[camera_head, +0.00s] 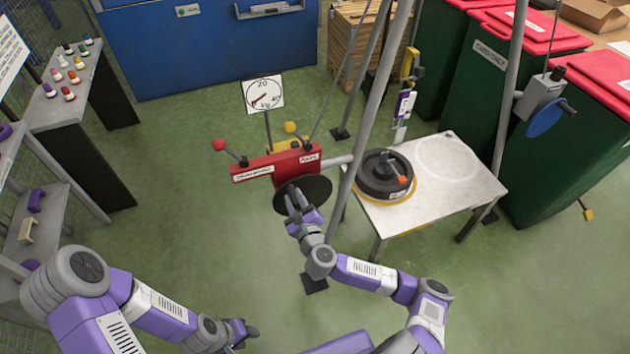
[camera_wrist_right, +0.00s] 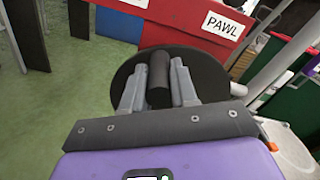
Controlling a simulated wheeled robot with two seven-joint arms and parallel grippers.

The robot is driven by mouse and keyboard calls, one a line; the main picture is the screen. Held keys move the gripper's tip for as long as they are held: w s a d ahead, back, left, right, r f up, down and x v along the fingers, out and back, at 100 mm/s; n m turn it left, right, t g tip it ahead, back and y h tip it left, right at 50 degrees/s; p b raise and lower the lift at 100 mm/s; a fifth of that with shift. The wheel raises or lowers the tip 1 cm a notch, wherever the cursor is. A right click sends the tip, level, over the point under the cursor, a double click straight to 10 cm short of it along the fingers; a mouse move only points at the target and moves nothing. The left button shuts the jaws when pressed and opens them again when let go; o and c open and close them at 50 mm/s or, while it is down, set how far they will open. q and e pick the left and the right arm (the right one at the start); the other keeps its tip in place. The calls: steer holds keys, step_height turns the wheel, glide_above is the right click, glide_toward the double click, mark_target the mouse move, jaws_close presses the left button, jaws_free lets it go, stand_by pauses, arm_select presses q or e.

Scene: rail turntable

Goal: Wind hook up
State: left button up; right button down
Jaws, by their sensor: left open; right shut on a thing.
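A red winch (camera_head: 285,165) with a label reading PAWL stands mid-view, and a black disc wheel (camera_head: 318,190) is on its near side. The wheel (camera_wrist_right: 125,75) also shows in the right wrist view, with a dark cylindrical grip (camera_wrist_right: 159,70) standing out from it. My right gripper (camera_head: 293,198) is at the wheel, its fingers shut around that grip. My left gripper (camera_head: 248,332) is low at the bottom, open and away from the winch. I cannot pick out the hook with certainty; a yellow and purple-white fitting (camera_head: 405,100) is above the table's back edge.
A black round weight (camera_head: 384,172) sits on the white table (camera_head: 450,200) right of the winch. Grey poles rise beside it. A dial marked kg (camera_head: 263,94) stands behind the winch. A red-knobbed lever (camera_head: 220,146) sticks out left.

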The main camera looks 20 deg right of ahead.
mark_target(301, 181)
steer(key=shift+d+r+m, duration=0.3)
steer(key=shift+d+m, duration=0.45)
steer(key=shift+m, duration=0.15)
steer(key=shift+d+r+m, duration=0.3)
steer(key=shift+d+m, duration=0.4)
steer(key=shift+m, duration=0.2)
steer(key=shift+d+m+b, duration=0.35)
steer(key=shift+d+m, duration=0.2)
steer(key=shift+m, duration=0.15)
steer(key=c, duration=0.7)
jaws_free()
steer(key=shift+a, duration=0.2)
steer(key=shift+s+f, duration=0.1)
steer(key=shift+s, duration=3.9)
